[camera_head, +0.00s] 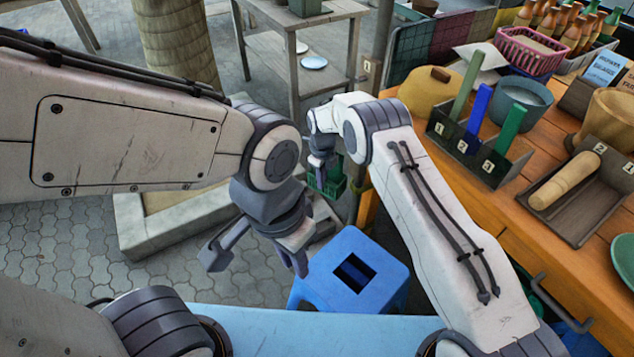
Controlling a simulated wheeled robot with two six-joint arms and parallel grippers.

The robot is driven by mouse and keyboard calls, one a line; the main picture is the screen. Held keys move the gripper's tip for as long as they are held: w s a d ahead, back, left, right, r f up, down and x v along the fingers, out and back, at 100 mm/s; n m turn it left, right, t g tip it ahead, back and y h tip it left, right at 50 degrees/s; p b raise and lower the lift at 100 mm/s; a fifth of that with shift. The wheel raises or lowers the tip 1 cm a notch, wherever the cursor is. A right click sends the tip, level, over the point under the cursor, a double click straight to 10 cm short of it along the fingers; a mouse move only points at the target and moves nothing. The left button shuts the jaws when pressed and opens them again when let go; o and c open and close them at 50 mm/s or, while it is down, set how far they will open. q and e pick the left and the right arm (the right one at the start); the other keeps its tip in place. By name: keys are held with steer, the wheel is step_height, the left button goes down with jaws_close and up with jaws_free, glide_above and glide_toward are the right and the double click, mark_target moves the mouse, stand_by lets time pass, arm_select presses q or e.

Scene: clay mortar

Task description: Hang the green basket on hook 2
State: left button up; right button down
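The green basket (331,187) is small in the middle of the head view, just under my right gripper (321,164), which covers part of it. The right gripper points down with its fingers at the basket's top; whether they grip it is too small to tell. My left gripper (255,258) is lower and nearer, with its two fingers spread wide and nothing between them. A plate marked 1 (367,66) is on the upright post behind the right arm. I cannot make out a hook 2; my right arm hides part of the post.
A blue stool (350,245) stands below the grippers. A wooden shelf table (300,45) is behind.

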mark_target(341, 173)
steer(key=shift+w+d+f+b, duration=0.1)
steer(key=shift+w+d+b, duration=0.1)
steer(key=shift+w+d, duration=0.25)
steer(key=shift+w+d+f+b, duration=0.15)
steer(key=shift+w+d, duration=0.1)
steer(key=shift+d, duration=0.35)
steer(key=shift+w+d+f+b, duration=0.1)
steer(key=shift+w+d+b, duration=0.5)
steer(key=shift+d, duration=0.35)
steer(key=shift+w+d+b, duration=0.4)
steer(key=shift+w+d, duration=0.25)
steer(key=shift+d, duration=0.25)
steer(key=shift+w+d+f+b, duration=0.4)
steer(key=shift+d+b, duration=0.3)
steer(key=shift+b, duration=0.3)
steer(key=shift+w+r, duration=0.2)
steer(key=c, duration=0.9)
jaws_free()
steer(key=shift+d, duration=0.1)
steer(key=shift+s+f, duration=0.1)
